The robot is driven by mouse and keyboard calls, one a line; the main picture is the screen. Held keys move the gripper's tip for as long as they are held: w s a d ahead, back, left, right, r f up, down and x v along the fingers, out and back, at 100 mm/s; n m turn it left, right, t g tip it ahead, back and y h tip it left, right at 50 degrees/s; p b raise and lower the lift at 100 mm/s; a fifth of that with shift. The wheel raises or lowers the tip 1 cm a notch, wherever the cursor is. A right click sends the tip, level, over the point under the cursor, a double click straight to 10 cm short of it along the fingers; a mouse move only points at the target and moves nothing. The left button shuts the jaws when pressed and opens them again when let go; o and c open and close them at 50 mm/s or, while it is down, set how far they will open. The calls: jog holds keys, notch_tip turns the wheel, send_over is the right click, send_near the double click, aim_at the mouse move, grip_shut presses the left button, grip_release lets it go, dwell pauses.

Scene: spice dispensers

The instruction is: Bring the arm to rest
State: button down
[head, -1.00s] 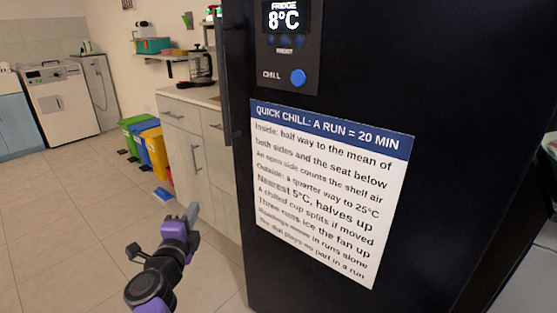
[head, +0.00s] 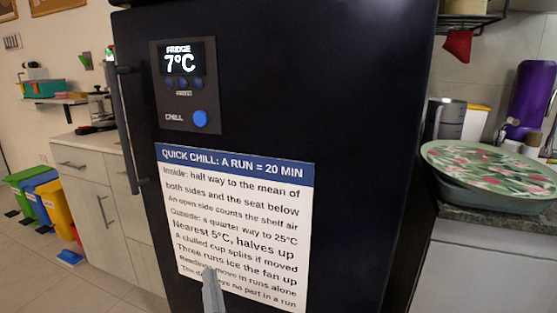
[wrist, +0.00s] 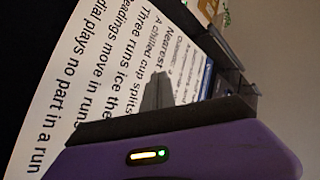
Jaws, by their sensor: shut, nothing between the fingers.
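My gripper (head: 212,290) shows at the bottom of the head view as a narrow grey shape in front of the lower part of the white sign. It is shut and empty. In the wrist view its grey fingers (wrist: 157,92) are together, with the sign tilted behind them. Most of my arm is out of the head view.
A black fridge (head: 365,120) fills the middle, with a panel reading 7°C, a blue CHILL button (head: 199,118) and a "QUICK CHILL" sign (head: 235,200). A drawer cabinet (head: 95,190) and coloured bins (head: 45,200) stand left. A floral tray (head: 490,167) sits on the right counter.

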jog(key=s+d+f+n+g, duration=0.1)
jog(key=s+d+f+n, duration=0.25)
jog(key=s+d, duration=0.65)
jog(key=s+d+f+n, duration=0.35)
jog(key=s+d, duration=0.35)
jog(key=d, duration=0.4)
jog(key=s+d+m+g+h, duration=0.15)
jog(key=s+d, duration=0.25)
jog(key=s, duration=0.5)
jog(key=s+d+g+h, duration=0.25)
jog(key=s+d, duration=0.25)
jog(key=s, duration=0.4)
jog(key=s+d+m+g+h, duration=0.1)
jog(key=s+d+h, duration=0.25)
jog(key=s, duration=0.65)
notch_tip(320, 180, up, 23)
jog(key=p, duration=2.3)
jog(key=shift+w+d+r+p, duration=0.15)
jog(key=shift+d+p, duration=0.25)
